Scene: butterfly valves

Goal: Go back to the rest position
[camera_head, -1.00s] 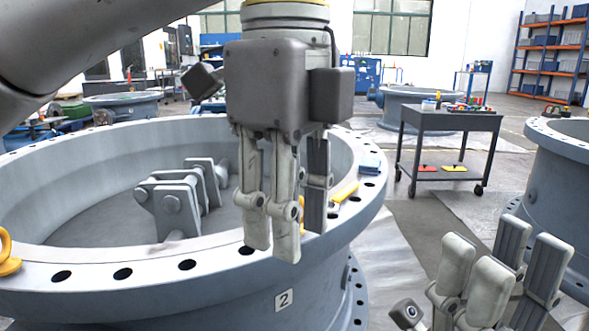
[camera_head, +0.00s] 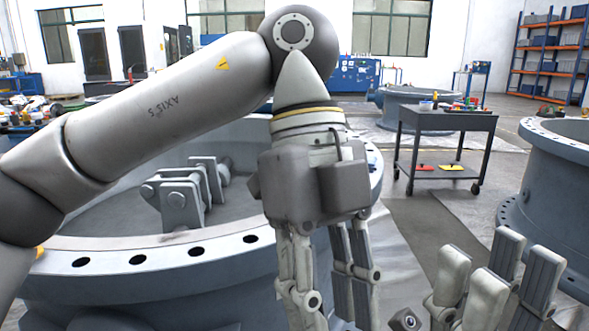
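My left arm comes in from the left and crosses over the large grey valve ring (camera_head: 90,244). My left gripper (camera_head: 328,290) hangs fingers-down in front of the ring's right side. Its fingers are apart, with nothing seen between them, though the tips run near the bottom edge. My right gripper (camera_head: 490,265) is at the lower right with its fingers pointing up. Its fingers are spread and empty. The two grippers are apart from each other.
Inside the ring is a grey bracket (camera_head: 181,203). A dark trolley (camera_head: 447,124) with small items stands behind at right. Another valve body (camera_head: 562,190) stands at the right edge. Open floor (camera_head: 424,213) lies between the trolley and my grippers.

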